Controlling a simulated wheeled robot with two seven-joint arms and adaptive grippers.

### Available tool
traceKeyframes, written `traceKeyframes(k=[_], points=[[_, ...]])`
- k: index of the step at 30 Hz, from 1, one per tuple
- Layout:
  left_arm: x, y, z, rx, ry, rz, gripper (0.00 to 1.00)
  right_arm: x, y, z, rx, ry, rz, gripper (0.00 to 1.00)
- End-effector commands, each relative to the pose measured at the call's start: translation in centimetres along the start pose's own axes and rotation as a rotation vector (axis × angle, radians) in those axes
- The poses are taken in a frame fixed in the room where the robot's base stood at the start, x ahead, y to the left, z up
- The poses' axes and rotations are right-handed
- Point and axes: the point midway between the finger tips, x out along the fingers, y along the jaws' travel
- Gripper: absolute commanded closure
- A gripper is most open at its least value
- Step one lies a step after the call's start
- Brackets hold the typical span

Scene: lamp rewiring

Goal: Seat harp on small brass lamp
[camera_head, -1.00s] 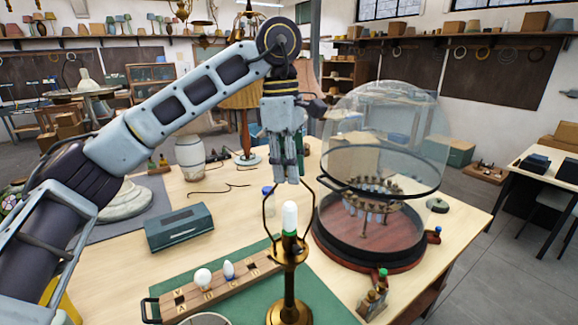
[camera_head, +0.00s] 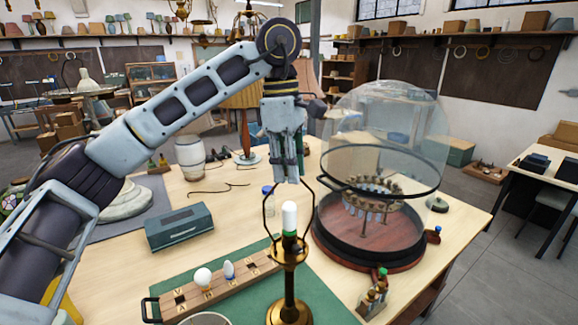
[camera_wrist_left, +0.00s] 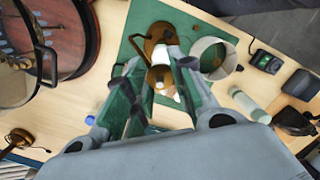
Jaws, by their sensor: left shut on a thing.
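The small brass lamp (camera_head: 289,280) stands upright on the green mat at the front, with a white sleeve (camera_head: 289,215) on top. The dark wire harp (camera_head: 268,212) hangs upright around the sleeve, one side on each side of it. My left gripper (camera_head: 288,180) points down above the lamp and is shut on the harp's top. The harp's lower ends are close to the brass just below the sleeve; I cannot tell whether they are seated. In the left wrist view, the lamp's brass (camera_wrist_left: 158,40) shows beyond the gripper fingers (camera_wrist_left: 160,95). My right gripper is out of view.
A glass dome (camera_head: 385,140) on a round red-brown base stands close right of the lamp. A wooden bulb rack (camera_head: 215,290) lies left, with a teal box (camera_head: 180,227) behind it. Small green-topped bottles (camera_head: 374,295) stand front right.

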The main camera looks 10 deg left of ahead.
Motion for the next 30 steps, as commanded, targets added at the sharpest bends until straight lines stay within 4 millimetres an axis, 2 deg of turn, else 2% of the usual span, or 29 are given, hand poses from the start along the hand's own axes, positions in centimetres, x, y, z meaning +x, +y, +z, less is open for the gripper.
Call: traceKeyframes(k=[10,11,16,30], points=[[0.13,0.00,0.00,0.000,0.000,0.000,1.00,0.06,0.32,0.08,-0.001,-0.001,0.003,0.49],[0.13,0.00,0.00,0.000,0.000,0.000,0.72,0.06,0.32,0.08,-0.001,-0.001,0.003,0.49],[0.14,0.00,-0.01,0.000,0.000,0.000,0.50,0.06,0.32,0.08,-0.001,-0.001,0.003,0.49],[-0.08,0.02,-0.01,0.000,0.001,0.000,0.50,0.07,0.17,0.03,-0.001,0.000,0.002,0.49]])
